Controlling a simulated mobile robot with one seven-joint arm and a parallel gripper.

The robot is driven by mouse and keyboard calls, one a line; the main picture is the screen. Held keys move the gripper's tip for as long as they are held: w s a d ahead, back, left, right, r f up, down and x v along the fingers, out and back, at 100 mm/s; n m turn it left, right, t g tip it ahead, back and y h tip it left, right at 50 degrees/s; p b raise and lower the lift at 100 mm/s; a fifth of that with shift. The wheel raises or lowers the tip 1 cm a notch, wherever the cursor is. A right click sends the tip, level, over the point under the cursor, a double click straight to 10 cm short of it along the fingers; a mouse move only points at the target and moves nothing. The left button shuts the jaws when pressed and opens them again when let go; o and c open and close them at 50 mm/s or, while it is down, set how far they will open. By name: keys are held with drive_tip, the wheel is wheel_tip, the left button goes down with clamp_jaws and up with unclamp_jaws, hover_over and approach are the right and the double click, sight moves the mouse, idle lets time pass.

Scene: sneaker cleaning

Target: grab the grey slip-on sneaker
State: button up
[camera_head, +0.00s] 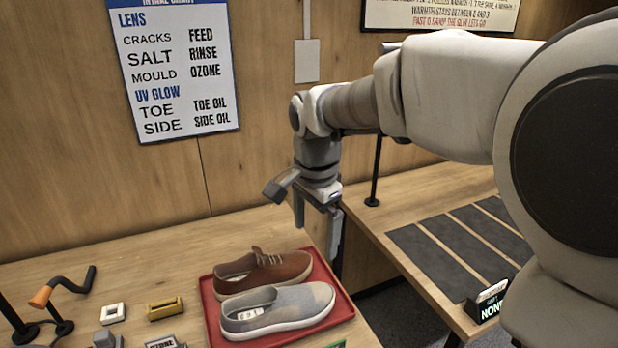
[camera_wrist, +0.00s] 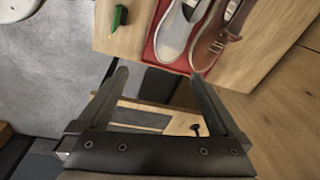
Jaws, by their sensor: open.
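The grey slip-on sneaker (camera_head: 277,311) lies in a red tray (camera_head: 212,325) on the wooden table, with its toe to the right in the head view. It shows at the top of the wrist view (camera_wrist: 176,38), partly cut off by the frame edge. A brown lace-up sneaker (camera_head: 262,272) lies beside it in the same tray, on the wall side; it also shows in the wrist view (camera_wrist: 207,48). My gripper (camera_head: 318,222) is above and beyond the tray's right end, apart from both shoes. Its fingers (camera_wrist: 158,82) are spread with nothing between them.
A yellow block (camera_head: 164,308), a white square piece (camera_head: 112,313) and an orange-tipped black stand (camera_head: 42,297) are left of the tray. A second table with dark strips (camera_head: 437,258) stands at right across a gap. A green object (camera_wrist: 119,17) lies near the table edge.

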sight(281, 291)
drive_tip(key=w+a+f+m+g, duration=0.1)
drive_tip(key=w+a+f+m, duration=0.3)
drive_tip(key=a+f, duration=0.35)
wheel_tip(281, 291, down, 17)
drive_tip(key=shift+w+a+r+b, duration=0.1)
drive_tip(key=shift+w+r+b, duration=0.1)
drive_tip(key=shift+b, duration=0.2)
drive_tip(key=c, duration=1.3)
drive_tip(key=shift+r, duration=0.1)
drive_tip(key=shift+c, duration=0.2)
